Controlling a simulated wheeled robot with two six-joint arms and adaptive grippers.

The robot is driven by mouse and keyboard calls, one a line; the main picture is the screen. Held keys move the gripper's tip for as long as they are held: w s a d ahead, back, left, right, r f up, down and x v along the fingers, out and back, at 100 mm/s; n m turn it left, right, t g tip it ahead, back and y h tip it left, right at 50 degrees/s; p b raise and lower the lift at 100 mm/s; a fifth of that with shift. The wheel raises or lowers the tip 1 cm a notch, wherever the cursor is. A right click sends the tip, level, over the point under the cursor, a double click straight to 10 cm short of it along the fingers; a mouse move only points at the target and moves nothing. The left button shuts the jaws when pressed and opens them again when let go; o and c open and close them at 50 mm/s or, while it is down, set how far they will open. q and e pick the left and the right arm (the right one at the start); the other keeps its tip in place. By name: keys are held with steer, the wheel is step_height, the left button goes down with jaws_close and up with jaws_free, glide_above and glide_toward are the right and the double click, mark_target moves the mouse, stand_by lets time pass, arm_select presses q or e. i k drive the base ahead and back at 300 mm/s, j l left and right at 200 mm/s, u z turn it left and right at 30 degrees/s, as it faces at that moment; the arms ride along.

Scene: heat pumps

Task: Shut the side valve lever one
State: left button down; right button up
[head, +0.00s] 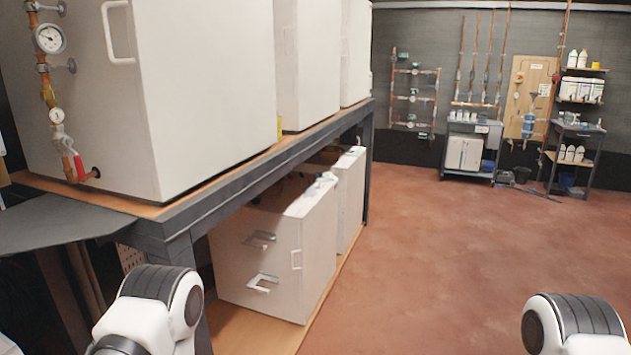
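A copper pipe run (44,78) goes down the left side of the nearest white heat pump unit (205,90). Near its lower end is a valve with a red lever (79,167), which hangs roughly downward, slightly tilted. I cannot tell for certain that this is lever one. A large round gauge (49,39) and a smaller one (57,115) sit above it on the pipe. Neither gripper is in view; only white and black links of my arms show at the bottom left and bottom right, apart from the valve.
The units stand on a dark-framed wooden bench (222,196); a grey flap (55,222) juts out at left. More white cabinets (270,250) stand on the lower shelf. The reddish floor (450,245) at right is clear. Pipe racks (414,95) line the far wall.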

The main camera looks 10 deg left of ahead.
mark_target(67, 141)
steer(key=i+l+u, duration=0.15)
steer(key=u, duration=0.2)
steer(key=i+l+u, duration=0.2)
steer(key=u, duration=0.15)
steer(key=i+l+u, duration=0.15)
steer(key=l+u, duration=0.15)
